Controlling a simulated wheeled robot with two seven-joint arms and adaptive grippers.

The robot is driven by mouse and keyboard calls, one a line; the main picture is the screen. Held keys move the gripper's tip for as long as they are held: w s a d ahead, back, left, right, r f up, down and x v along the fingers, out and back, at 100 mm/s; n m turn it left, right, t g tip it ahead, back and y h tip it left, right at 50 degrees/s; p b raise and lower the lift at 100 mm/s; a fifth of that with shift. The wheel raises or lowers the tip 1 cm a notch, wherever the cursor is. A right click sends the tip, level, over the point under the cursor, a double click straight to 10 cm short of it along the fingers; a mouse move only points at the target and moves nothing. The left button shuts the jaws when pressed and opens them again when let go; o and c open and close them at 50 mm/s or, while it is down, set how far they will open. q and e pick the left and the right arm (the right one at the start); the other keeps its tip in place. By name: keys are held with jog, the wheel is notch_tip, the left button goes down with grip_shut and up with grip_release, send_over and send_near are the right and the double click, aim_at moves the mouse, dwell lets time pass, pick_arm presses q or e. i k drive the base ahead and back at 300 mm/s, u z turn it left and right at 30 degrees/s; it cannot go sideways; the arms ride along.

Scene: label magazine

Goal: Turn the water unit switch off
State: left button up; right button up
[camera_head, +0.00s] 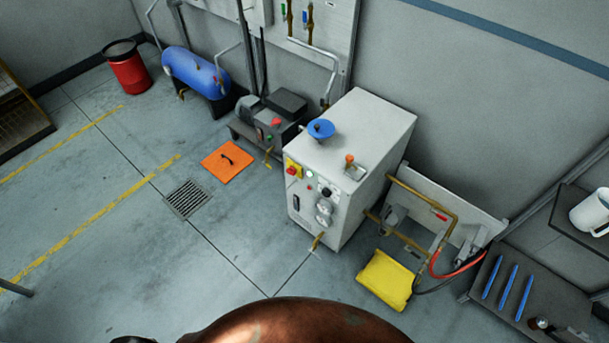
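A white cabinet (345,165) stands on the floor right of centre; I cannot tell for sure that it is the water unit. Its front has a red knob on a yellow plate (293,170), small lit buttons (310,180), a black round knob (326,192) and pale round fittings (324,210). On its top are a blue handwheel (321,129) and an orange-tipped lever (349,160). Which one is the water unit switch, and its position, are too small to tell. Neither of my grippers is in view.
A pump set (268,122) and blue tank (196,72) stand left of the cabinet. An orange plate (227,161) and drain grate (187,198) lie on the floor. A yellow container (385,280) and shelf (530,295) are at right. The left floor is mostly clear.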

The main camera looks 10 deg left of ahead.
aim_at(291, 170)
jog(key=u, duration=0.5)
jog(key=k, duration=0.6)
jog(key=u, duration=0.9)
jog(key=i, duration=0.85)
jog(key=z, duration=0.1)
